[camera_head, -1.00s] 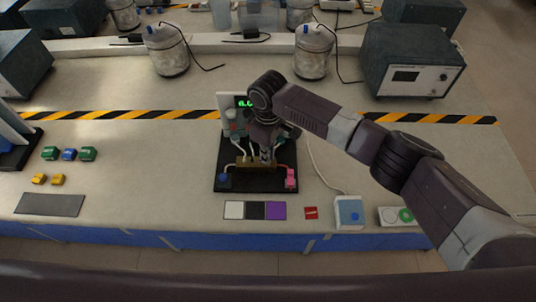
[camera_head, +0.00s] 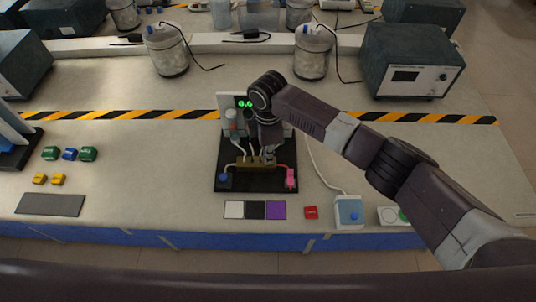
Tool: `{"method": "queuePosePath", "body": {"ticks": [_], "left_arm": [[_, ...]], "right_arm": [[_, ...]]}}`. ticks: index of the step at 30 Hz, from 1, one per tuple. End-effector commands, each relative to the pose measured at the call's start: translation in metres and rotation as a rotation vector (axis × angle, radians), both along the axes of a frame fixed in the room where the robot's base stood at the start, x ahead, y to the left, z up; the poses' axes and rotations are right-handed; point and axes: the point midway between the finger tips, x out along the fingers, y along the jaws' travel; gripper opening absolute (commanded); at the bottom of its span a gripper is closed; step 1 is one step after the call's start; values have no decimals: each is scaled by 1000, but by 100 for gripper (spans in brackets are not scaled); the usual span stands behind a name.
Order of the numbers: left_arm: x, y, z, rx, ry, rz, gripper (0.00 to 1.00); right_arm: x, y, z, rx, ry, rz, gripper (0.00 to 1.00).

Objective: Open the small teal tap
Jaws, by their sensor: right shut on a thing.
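A black-based rig (camera_head: 257,186) stands in the middle of the bench, with a brass manifold (camera_head: 248,164) and several thin pipes rising from it. My right gripper (camera_head: 269,158) reaches down from above onto the right part of the manifold. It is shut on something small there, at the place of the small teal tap. The tap itself is hidden by the fingers, so its handle angle cannot be seen. A panel with a green display (camera_head: 244,102) stands behind, partly covered by my arm. My left gripper is not in view.
A blue block (camera_head: 225,180) and a pink block (camera_head: 290,178) sit at the rig's front corners. White, black and purple patches, a red piece (camera_head: 311,212) and a blue-topped box (camera_head: 348,211) lie in front. Green, blue and yellow pieces lie left. Canisters stand behind.

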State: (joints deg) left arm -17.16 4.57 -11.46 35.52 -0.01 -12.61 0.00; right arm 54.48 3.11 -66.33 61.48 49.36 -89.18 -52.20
Motion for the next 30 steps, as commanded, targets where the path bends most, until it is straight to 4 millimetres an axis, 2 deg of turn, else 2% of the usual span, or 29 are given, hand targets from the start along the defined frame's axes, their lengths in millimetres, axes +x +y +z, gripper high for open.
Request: {"method": "queuePosePath", "body": {"ticks": [12, 30], "left_arm": [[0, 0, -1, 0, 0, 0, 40], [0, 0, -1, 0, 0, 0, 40]], "right_arm": [[1, 1, 1, 1, -4, 219, 0], [1, 0, 1, 0, -4, 258, 0]]}}
